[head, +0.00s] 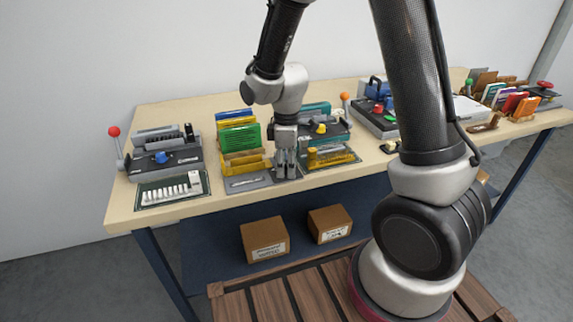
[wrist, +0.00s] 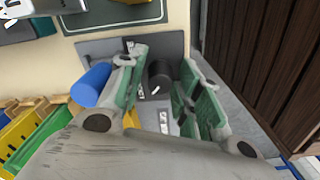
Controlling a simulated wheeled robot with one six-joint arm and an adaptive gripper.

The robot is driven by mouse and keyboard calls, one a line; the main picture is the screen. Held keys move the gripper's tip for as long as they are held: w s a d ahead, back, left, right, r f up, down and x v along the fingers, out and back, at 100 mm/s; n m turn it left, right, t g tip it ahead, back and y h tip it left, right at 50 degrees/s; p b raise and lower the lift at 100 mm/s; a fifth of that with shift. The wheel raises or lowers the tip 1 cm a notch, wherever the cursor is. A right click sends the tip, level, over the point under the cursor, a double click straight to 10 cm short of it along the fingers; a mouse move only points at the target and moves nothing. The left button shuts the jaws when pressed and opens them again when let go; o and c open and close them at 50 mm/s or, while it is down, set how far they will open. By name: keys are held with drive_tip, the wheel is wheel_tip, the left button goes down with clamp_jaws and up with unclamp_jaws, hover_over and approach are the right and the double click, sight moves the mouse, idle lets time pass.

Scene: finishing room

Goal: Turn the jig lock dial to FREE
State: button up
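A black round dial (wrist: 159,76) with a short white mark stands on a grey plate (wrist: 172,45) in the wrist view. White labels (wrist: 164,122) sit around it, too small to read. My gripper (wrist: 163,88) is open, one green-padded finger on each side of the dial, with gaps showing. In the head view my gripper (head: 286,172) points down at the table's front edge and hides the dial. I cannot tell how deep the fingertips reach along it or which label the mark faces.
A blue cylinder (wrist: 91,85) lies close outside the left finger. Yellow and green racks (head: 240,137) stand left of my gripper, and a yellow-parted tray (head: 330,156) stands right. A red-ball lever (head: 114,131) is farther left. Two cardboard boxes (head: 265,239) (head: 329,223) sit below the tabletop.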

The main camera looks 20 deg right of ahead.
clamp_jaws()
drive_tip(key=shift+m, duration=0.3)
drive_tip(key=m, duration=0.8)
drive_tip(key=shift+m, duration=0.4)
drive_tip(key=m, duration=0.4)
drive_tip(key=shift+m, duration=2.2)
